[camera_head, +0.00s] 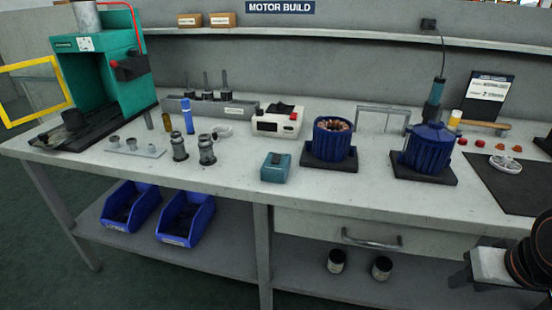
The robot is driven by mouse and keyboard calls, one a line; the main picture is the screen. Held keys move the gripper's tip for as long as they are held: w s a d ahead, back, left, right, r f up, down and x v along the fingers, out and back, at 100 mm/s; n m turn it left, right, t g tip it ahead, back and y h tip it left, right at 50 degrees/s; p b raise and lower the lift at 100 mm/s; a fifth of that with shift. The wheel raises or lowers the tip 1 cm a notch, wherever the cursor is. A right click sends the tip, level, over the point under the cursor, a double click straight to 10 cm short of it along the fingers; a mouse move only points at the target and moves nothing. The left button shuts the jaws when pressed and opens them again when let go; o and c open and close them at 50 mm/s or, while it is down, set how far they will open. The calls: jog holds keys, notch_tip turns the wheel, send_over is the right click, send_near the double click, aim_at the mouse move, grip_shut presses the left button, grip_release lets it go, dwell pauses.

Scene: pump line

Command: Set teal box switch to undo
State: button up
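A small teal box (275,167) sits on the bench top near the middle, left of the open blue motor housing. It has a small dark part on its top face. The switch position and any markings are too small to read. At the lower right edge, part of my arm shows, with what looks like my gripper (464,276) at its left end. It is in front of the bench, well to the right of the teal box and apart from it. Its fingers are too unclear to tell open from shut.
A teal press (103,65) stands far left. The bench front before the box is clear.

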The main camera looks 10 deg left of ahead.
jog(key=c, duration=0.5)
jog(key=shift+w+a+r, duration=0.15)
jog(key=shift+w+r, duration=0.05)
jog(key=shift+r, duration=0.05)
grip_shut()
jog(key=w+a+r+g, duration=0.2)
jog(key=w+a+r, duration=1.3)
jog(key=a+r, duration=0.15)
jog(key=w+a+r, duration=0.1)
jog(key=a+r, duration=0.2)
jog(key=a, duration=0.6)
jog(key=w+a+r, duration=0.1)
jog(key=a+r, duration=0.2)
jog(key=a, duration=0.5)
jog(key=w+a+r, duration=0.1)
jog(key=a+r, duration=0.2)
jog(key=a, duration=0.6)
jog(key=shift+w+a+g, duration=0.25)
jog(key=shift+a+g, duration=0.05)
jog(key=shift+a, duration=0.05)
